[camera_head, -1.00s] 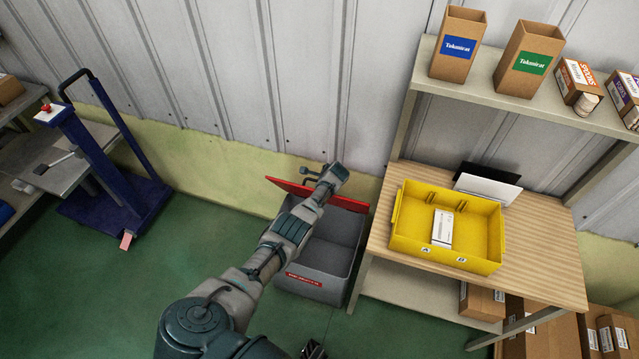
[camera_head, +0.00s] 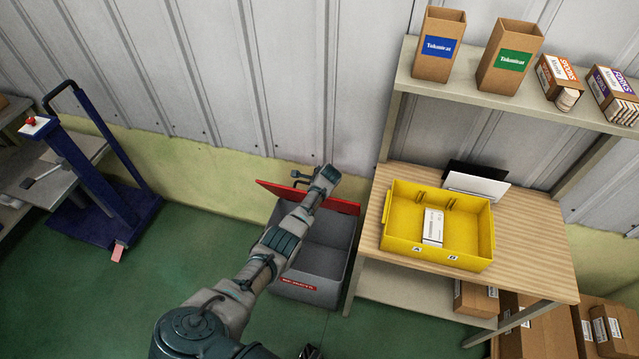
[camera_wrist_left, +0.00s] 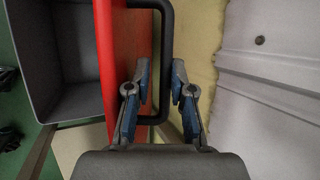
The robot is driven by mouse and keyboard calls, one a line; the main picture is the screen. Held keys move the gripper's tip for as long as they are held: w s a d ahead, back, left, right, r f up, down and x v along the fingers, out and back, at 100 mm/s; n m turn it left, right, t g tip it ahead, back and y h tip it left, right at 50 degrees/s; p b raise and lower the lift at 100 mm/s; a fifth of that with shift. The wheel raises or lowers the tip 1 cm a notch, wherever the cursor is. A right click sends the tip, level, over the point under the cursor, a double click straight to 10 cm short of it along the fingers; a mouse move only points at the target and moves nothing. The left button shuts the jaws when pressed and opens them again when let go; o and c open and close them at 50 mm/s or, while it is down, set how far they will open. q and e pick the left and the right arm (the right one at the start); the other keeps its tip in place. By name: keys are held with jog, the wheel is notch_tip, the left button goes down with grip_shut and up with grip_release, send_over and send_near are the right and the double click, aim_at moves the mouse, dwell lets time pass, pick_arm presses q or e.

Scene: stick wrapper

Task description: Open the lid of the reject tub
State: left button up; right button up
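The reject tub (camera_head: 318,270) is a grey open box with a red label on its front, standing on the floor left of the table. Its red lid (camera_head: 345,207) is raised at the back, and the tub's inside shows. The lid also shows edge-on in the left wrist view (camera_wrist_left: 121,55), with a black bar handle (camera_wrist_left: 167,45) on its outer side. My left gripper (camera_wrist_left: 160,82) has its fingers apart, one on each side of the handle bar; contact is unclear. My left forearm hides part of the lid and tub. A dark piece at the bottom edge, probably my right gripper (camera_head: 311,352), is mostly cut off.
A wooden table (camera_head: 535,235) right of the tub carries a yellow bin (camera_head: 395,245) with a white box (camera_head: 433,227) inside. A shelf (camera_head: 455,92) above holds cartons. A blue trolley (camera_head: 90,185) stands at left. Green floor is clear between trolley and tub.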

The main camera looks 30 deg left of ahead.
pick_arm(q)
jog(key=v, duration=1)
jog(key=shift+d, duration=0.5)
jog(key=shift+a, duration=0.2)
